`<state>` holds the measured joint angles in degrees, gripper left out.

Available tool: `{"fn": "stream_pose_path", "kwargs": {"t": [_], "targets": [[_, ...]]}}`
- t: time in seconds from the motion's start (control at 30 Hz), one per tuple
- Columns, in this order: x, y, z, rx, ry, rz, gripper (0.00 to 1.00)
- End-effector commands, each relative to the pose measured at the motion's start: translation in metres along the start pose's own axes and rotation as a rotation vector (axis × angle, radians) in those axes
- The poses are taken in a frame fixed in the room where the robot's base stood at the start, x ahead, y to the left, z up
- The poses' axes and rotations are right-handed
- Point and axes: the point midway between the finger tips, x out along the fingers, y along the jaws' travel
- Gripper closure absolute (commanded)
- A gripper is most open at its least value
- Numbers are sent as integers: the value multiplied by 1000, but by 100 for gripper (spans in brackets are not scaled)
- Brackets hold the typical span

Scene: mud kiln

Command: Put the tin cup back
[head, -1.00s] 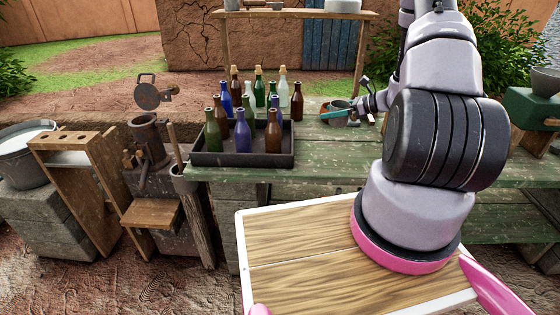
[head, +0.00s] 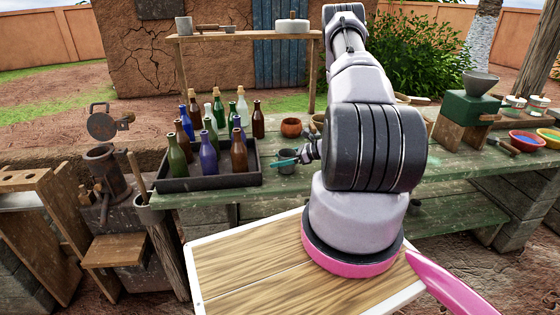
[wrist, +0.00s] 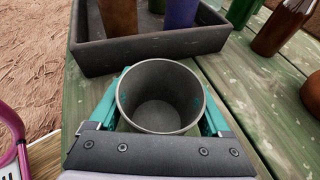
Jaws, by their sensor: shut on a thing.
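The tin cup (wrist: 160,95) is plain grey, upright and empty, and I look down into its open mouth in the wrist view. My gripper (wrist: 162,112) is shut on it, with teal fingers along both sides. In the head view the cup (head: 288,160) is at the green table (head: 400,168), just right of the bottle tray, with my gripper (head: 284,162) around it. I cannot tell whether its base touches the planks. My arm hides part of the table to its right.
The dark tray (head: 215,180) of several glass bottles is close beside the cup; its wall (wrist: 150,49) lies just beyond the cup in the wrist view. A brown pot (head: 291,127) stands behind. A raised shelf (head: 245,36) carries a grey mug (head: 183,26). A green grinder (head: 468,112) stands right.

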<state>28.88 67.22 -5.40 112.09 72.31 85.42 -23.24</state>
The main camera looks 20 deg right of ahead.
Motion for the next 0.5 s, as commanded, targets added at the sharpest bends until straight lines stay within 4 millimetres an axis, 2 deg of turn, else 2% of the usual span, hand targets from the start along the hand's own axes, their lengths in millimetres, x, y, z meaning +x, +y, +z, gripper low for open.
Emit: {"fn": "stream_pose_path", "kwargs": {"t": [0.37,0.4,0.43,0.5], "targets": [[2,0,-6,-1,0,-1,67],[3,0,-6,-1,0,-1,11],[2,0,-6,-1,0,-1,0],[2,0,-5,-1,0,-1,0]]}}
